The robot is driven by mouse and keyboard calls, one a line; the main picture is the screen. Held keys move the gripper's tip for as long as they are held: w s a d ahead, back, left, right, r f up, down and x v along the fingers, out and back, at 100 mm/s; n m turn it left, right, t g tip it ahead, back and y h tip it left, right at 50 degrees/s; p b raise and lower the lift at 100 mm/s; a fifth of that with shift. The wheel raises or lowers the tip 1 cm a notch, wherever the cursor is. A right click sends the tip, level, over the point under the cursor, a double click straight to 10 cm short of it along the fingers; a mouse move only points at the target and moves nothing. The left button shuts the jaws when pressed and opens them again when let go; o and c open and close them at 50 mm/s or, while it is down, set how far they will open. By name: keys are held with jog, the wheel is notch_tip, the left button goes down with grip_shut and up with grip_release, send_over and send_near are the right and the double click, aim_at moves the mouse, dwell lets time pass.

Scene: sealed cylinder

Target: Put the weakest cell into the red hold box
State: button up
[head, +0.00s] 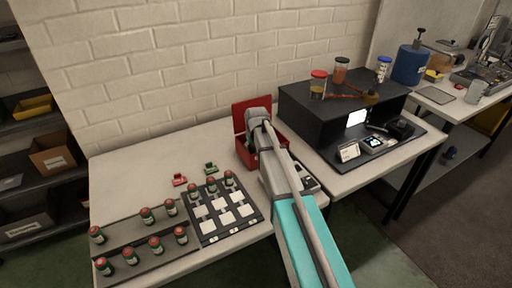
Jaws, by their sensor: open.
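Several small green cells with red tops stand on a grey rack (130,248) at the table's left front, one of them a front-row cell (103,266). Three more, one at the left end (193,191), stand along the back row of a dark tray (207,240) with white label squares. No charge readings are legible, so I cannot tell which cell is weakest. The red hold box (241,152) stands behind the tray with its lid raised. My gripper (253,146) is open at the red box, its fingertips largely hidden by my arm; the inside of the box is mostly hidden too.
A small red item (180,180) and a small green item (211,168) lie behind the tray. A black bench unit (310,115) with jars on top stands to the right, with a small display device (374,142) and a white card (349,152) before it. The table's back left is clear.

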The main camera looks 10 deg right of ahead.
jog(key=p+v, duration=1.1)
jog(key=v, duration=0.1)
dwell(0.5)
dwell(0.5)
jog(key=s+d+m+g, duration=0.1)
jog(key=s+d+g, duration=0.1)
jog(key=s, duration=2.4)
jog(key=shift+f+g, duration=0.3)
jog(key=shift+g, duration=0.3)
